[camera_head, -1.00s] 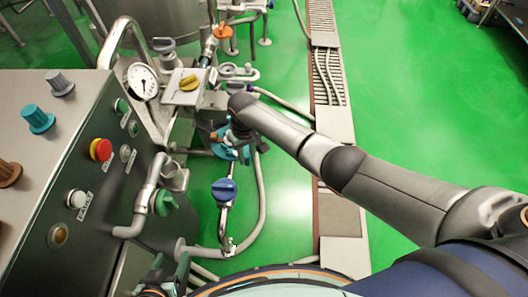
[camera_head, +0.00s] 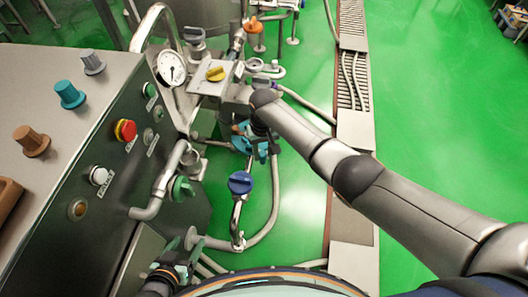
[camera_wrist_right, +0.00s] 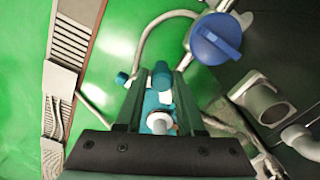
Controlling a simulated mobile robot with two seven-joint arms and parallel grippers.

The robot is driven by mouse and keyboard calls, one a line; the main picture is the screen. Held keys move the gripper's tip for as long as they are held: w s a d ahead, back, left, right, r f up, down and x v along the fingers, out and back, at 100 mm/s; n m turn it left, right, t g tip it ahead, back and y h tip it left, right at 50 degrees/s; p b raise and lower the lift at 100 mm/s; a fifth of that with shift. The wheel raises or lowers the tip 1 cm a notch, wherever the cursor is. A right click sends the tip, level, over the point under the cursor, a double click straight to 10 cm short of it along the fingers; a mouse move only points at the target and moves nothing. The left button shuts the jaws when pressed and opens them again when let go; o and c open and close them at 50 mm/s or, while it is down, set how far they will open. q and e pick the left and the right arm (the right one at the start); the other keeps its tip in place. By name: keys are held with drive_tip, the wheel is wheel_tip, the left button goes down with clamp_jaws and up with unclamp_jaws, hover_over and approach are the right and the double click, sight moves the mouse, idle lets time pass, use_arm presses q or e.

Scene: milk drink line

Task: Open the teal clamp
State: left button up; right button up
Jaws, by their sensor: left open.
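The teal clamp (camera_head: 262,149) is on the pipework below the valve block, partly hidden by my right gripper in the head view. In the right wrist view, teal clamp parts (camera_wrist_right: 162,76) show between the fingers of my right gripper (camera_wrist_right: 158,84), around a pale round fitting (camera_wrist_right: 160,121). The right gripper (camera_head: 257,132) is at the clamp. Its fingers stand apart on either side, and I cannot tell whether they press on it. My left gripper (camera_head: 176,270) is open and empty at the bottom left, below the pipes, partly cut off by the frame.
A blue valve knob (camera_head: 240,183) stands just below the clamp and shows in the wrist view (camera_wrist_right: 217,39). A green knob (camera_head: 182,188) and the control cabinet (camera_head: 110,130) are to the left. A gauge (camera_head: 171,68) and yellow knob (camera_head: 216,74) are above.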

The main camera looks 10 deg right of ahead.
sight(263, 153)
drive_tip(key=o, duration=0.3)
wheel_tip(263, 153, up, 12)
drive_tip(key=p, duration=0.2)
drive_tip(key=shift+r+p, duration=0.25)
drive_tip(key=shift+p, duration=0.05)
drive_tip(key=shift+s, duration=0.1)
idle(0.5)
